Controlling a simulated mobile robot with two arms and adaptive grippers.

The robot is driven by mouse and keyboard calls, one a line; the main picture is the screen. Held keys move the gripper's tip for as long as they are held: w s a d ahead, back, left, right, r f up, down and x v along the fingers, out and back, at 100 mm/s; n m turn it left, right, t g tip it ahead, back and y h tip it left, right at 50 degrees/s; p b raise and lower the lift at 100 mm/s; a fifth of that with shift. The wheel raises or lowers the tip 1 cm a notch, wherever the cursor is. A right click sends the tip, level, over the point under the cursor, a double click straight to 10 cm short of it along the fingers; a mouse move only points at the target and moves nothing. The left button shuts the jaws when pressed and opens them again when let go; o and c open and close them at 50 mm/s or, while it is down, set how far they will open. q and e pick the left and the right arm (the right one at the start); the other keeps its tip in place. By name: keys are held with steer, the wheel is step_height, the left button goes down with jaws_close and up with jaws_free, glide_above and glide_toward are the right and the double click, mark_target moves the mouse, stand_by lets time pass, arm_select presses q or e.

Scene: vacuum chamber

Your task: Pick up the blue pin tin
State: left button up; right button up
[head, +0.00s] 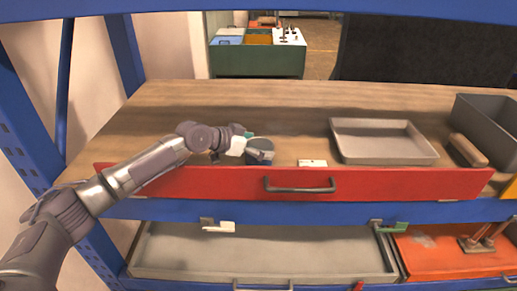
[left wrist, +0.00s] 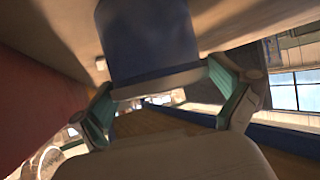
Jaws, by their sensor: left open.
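The blue pin tin (left wrist: 148,42) is a dark blue cylinder with a paler rim, large in the left wrist view. In the head view the tin (head: 259,145) stands on the wooden shelf just behind the red drawer front, partly hidden by my gripper. My left gripper (head: 254,147) reaches it from the left. In the left wrist view my left gripper (left wrist: 166,98) is open, its teal-padded fingers on either side of the tin. I cannot tell whether the pads touch it. My right gripper is not in view.
A shallow grey tray (head: 382,141) lies to the right, with a dark grey bin (head: 487,130) and a wooden-looking handle (head: 467,150) beyond. The shelf behind the tin is clear.

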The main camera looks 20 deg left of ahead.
arm_select(q)
steer(key=shift+x, duration=1.3)
steer(key=shift+r, duration=0.15)
steer(key=c, duration=0.9)
steer(key=shift+r, duration=0.1)
